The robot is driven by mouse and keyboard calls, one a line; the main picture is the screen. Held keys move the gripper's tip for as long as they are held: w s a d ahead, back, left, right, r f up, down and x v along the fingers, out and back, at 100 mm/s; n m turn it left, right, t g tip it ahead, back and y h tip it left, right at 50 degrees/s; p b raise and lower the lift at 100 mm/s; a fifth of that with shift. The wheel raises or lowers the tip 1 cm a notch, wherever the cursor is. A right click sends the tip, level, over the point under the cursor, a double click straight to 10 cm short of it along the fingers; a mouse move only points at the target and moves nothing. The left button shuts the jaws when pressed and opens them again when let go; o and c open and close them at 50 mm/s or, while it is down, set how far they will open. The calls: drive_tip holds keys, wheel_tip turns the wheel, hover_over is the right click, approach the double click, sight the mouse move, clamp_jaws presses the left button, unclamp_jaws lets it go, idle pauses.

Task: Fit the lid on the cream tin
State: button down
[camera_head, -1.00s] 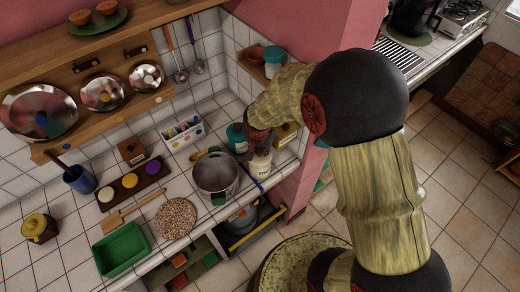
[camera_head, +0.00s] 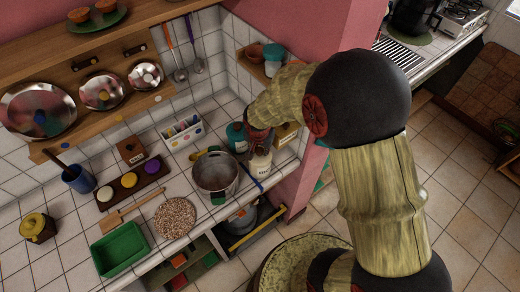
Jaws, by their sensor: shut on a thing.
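The cream tin (camera_head: 260,166) stands upright on the tiled counter, right of the metal pot and near the counter's right end. My gripper (camera_head: 261,148) is directly over its top, pointing down. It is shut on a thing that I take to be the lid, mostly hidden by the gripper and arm. I cannot tell whether the lid touches the tin's rim.
A metal pot (camera_head: 215,175) stands close on the left of the tin. A teal canister (camera_head: 237,138) is just behind, and a wooden box (camera_head: 286,134) is to the right. A blue strip (camera_head: 255,183) lies in front. A cork mat (camera_head: 175,217) and green tray (camera_head: 120,249) are farther left.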

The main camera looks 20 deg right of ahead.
drive_tip(key=shift+s+f, duration=0.1)
drive_tip(key=shift+f, duration=0.1)
drive_tip(key=c, duration=1.6)
unclamp_jaws()
drive_tip(key=shift+o, duration=0.7)
drive_tip(key=v, duration=1.2)
